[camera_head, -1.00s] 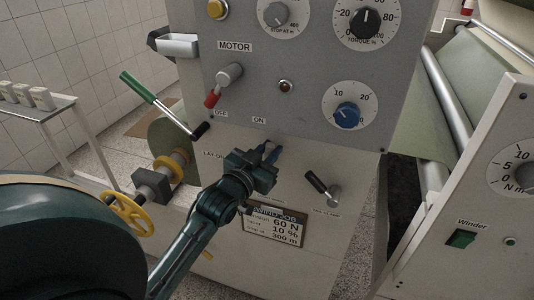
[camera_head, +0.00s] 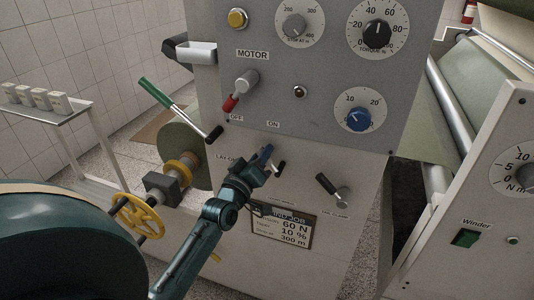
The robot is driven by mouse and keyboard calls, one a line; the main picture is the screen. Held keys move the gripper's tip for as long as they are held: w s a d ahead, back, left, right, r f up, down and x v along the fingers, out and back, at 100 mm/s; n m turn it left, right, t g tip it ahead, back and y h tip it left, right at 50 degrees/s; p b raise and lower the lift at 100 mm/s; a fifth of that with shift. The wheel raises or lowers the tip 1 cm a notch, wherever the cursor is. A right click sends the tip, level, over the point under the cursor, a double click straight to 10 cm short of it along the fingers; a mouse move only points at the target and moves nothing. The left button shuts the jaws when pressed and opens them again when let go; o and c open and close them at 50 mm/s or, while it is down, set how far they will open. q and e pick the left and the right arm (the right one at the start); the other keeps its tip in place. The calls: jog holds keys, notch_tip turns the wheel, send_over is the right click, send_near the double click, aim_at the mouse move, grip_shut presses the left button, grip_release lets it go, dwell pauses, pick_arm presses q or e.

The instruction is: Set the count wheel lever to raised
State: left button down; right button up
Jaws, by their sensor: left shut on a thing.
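The lever (camera_head: 281,167) in the middle of the lower panel, which I take for the count wheel lever, shows as a short pale stub with a dark part beside my gripper. Its label underneath is too small to read. My left gripper (camera_head: 266,157) comes up from below, with its blue-tipped fingers at this lever, and is shut on it. The gripper and wrist hide much of the lever, so its exact angle is hard to tell. My right gripper is not in view.
A second black-handled lever (camera_head: 333,190) stands close on the right. A red-tipped motor lever (camera_head: 240,88) and blue knob (camera_head: 359,118) are above. A green-handled crank (camera_head: 178,106) and yellow handwheel (camera_head: 138,217) are at left. A job display (camera_head: 282,227) sits below.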

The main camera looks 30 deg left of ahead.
pick_arm(q)
jog(key=shift+s+a+f+n+y, duration=0.1)
jog(key=shift+a+f+n+y, duration=0.1)
jog(key=shift+n, duration=0.4)
jog(key=shift+a+f+n+y, duration=0.2)
jog(key=shift+n, duration=0.4)
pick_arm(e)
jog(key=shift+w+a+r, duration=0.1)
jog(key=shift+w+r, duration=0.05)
pick_arm(q)
jog(key=c, duration=1.6)
grip_release()
jog(key=shift+f, duration=0.1)
jog(key=shift+c, duration=0.2)
jog(key=o, duration=0.3)
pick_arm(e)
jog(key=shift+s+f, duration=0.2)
